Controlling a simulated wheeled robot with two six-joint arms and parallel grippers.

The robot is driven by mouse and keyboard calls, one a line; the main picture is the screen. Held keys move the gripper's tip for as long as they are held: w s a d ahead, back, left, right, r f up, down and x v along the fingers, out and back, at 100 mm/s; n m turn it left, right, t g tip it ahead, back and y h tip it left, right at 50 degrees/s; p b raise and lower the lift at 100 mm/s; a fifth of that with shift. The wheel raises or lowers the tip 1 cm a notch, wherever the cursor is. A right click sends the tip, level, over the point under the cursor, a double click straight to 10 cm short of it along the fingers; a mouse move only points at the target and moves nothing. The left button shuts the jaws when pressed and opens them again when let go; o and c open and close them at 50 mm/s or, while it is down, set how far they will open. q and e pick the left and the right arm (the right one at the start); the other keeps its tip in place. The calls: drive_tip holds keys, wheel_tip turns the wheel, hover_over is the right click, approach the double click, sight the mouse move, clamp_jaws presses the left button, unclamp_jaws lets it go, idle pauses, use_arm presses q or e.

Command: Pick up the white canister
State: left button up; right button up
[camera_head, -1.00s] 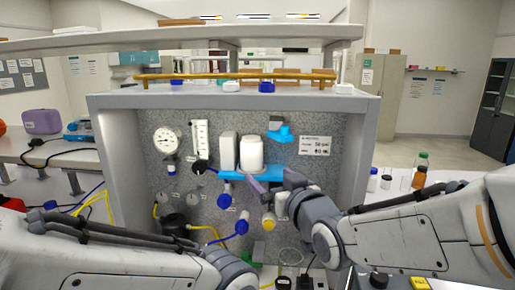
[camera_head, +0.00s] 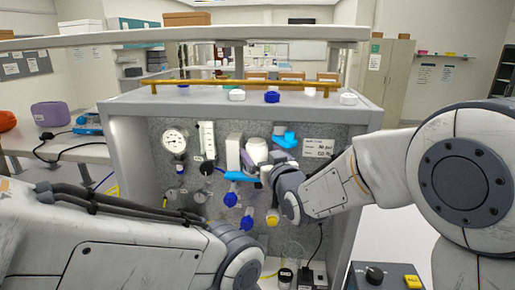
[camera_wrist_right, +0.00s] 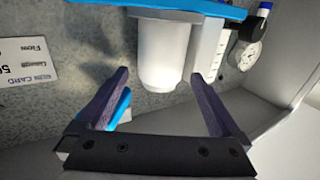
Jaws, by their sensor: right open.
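The white canister (camera_head: 257,147) stands upright on the blue bracket (camera_head: 237,176) on the rig's grey speckled panel. My right gripper (camera_head: 255,163) is open in front of the canister, and a dark purple finger hides part of it. In the right wrist view, the picture is upside down and the white canister (camera_wrist_right: 162,55) hangs below the blue bracket. There the right gripper's fingertips (camera_wrist_right: 160,75) are spread on both sides of the canister, with gaps visible. My left arm crosses the lower left; its gripper is not seen.
A white box-shaped part (camera_head: 233,149) stands close left of the canister. A round gauge (camera_head: 174,141), a flow tube (camera_head: 207,140) and blue-knobbed valves (camera_head: 231,200) surround it. A blue valve (camera_head: 286,139) and a label card (camera_head: 319,147) are to the right. The frame's walls enclose the panel.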

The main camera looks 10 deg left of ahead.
drive_tip(key=shift+w+a, duration=0.25)
drive_tip(key=shift+w, duration=0.2)
drive_tip(key=c, duration=1.4)
drive_tip(key=shift+c, duration=0.8)
drive_tip(key=shift+r, duration=0.1)
